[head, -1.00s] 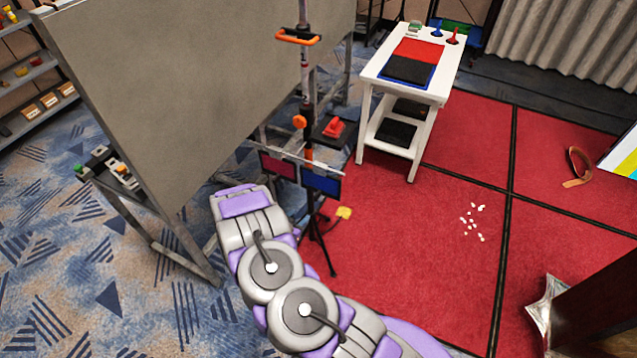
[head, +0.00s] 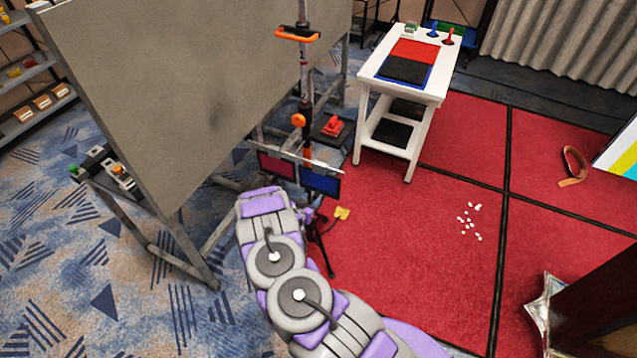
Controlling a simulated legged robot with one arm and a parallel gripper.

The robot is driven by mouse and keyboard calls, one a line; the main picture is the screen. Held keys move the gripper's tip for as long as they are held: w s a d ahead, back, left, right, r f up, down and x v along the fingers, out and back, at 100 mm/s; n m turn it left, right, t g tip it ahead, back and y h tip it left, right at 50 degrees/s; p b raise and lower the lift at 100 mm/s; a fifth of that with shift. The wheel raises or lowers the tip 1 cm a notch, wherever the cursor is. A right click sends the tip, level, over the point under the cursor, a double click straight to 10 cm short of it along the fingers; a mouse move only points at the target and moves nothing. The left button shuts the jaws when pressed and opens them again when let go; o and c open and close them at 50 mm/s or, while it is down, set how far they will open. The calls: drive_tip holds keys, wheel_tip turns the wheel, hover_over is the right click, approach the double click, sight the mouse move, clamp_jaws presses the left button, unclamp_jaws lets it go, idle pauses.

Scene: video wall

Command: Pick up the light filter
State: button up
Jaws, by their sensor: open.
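Two flat dark panels, one red (head: 278,168) and one blue (head: 321,183), hang side by side from a bar on the upright stand in the middle of the head view. They look like light filters, but I cannot tell which one is meant. My arm reaches up from the bottom, and its purple and grey links end just below and left of the panels. My gripper's fingers do not show, so I cannot see how far they are from the panels. I see nothing held.
A large grey board (head: 200,85) stands left of the stand. A white side table (head: 435,92) with red, blue and black sheets stands behind right. A brown post (head: 600,305) is lower right.

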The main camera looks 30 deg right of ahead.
sight(314, 197)
drive_tip(key=x, duration=0.3)
drive_tip(key=shift+w+d+f+b, duration=0.15)
drive_tip(key=shift+d+b, duration=0.05)
drive_tip(key=shift+b, duration=0.1)
drive_tip(key=shift+w+d+f, duration=0.2)
drive_tip(key=shift+d, duration=0.25)
drive_tip(key=shift+a+r, duration=0.1)
drive_tip(key=shift+a, duration=0.2)
drive_tip(key=c, duration=0.6)
drive_tip(key=shift+d, duration=0.15)
clamp_jaws()
